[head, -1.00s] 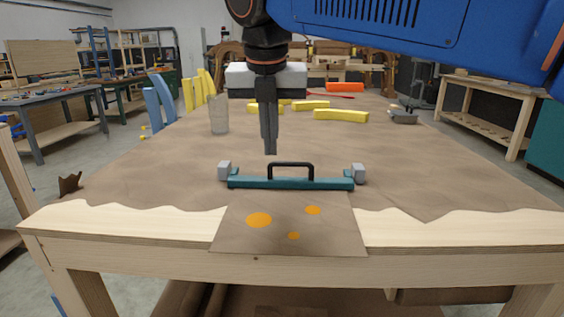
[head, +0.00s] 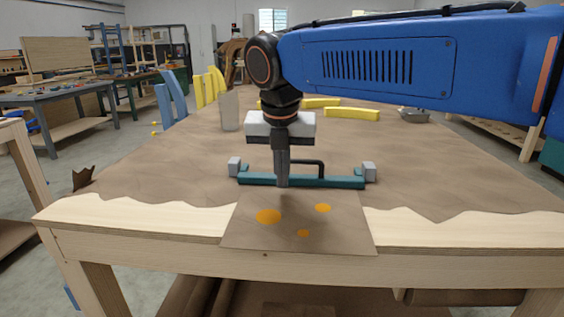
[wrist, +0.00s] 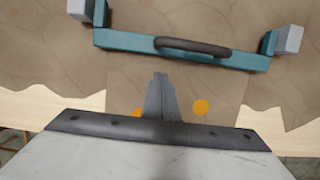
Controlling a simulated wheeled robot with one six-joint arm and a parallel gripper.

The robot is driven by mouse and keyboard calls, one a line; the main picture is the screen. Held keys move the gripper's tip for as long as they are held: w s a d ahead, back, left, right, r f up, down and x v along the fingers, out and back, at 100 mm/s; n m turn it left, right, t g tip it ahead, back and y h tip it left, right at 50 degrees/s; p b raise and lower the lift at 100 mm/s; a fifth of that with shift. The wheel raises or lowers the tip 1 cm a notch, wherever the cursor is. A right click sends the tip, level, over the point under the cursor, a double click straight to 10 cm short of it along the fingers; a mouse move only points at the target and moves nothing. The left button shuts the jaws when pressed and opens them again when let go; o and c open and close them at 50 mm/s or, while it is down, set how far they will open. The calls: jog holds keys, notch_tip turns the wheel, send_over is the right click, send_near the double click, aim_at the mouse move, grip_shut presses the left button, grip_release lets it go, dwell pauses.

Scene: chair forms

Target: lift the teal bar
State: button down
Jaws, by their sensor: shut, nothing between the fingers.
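The teal bar (head: 333,182) lies across the brown covering near the table's front edge, with a black arched handle (head: 309,162) on it and a grey block at each end. In the wrist view the teal bar (wrist: 125,40) spans the top, its handle (wrist: 193,46) at the middle. My gripper (head: 282,185) points down with its fingers together and nothing between them. In the head view it overlaps the bar left of the handle. In the wrist view the fingertips (wrist: 160,75) are apart from the bar, on its near side.
A brown flap (head: 285,240) with orange spots hangs over the pale wooden table edge (head: 120,216). Grey blocks (head: 235,166) (head: 369,172) stand at the bar's ends. Yellow pieces (head: 350,113) and a grey cylinder (head: 229,110) are farther back. The table's middle is mostly clear.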

jog(key=shift+w+r, duration=0.6)
jog(key=shift+w, duration=0.25)
jog(key=shift+w+r, duration=0.55)
jog(key=shift+w, duration=0.25)
jog(key=shift+w+r+g, duration=0.2)
jog(key=shift+g, duration=0.1)
jog(key=shift+r, duration=0.1)
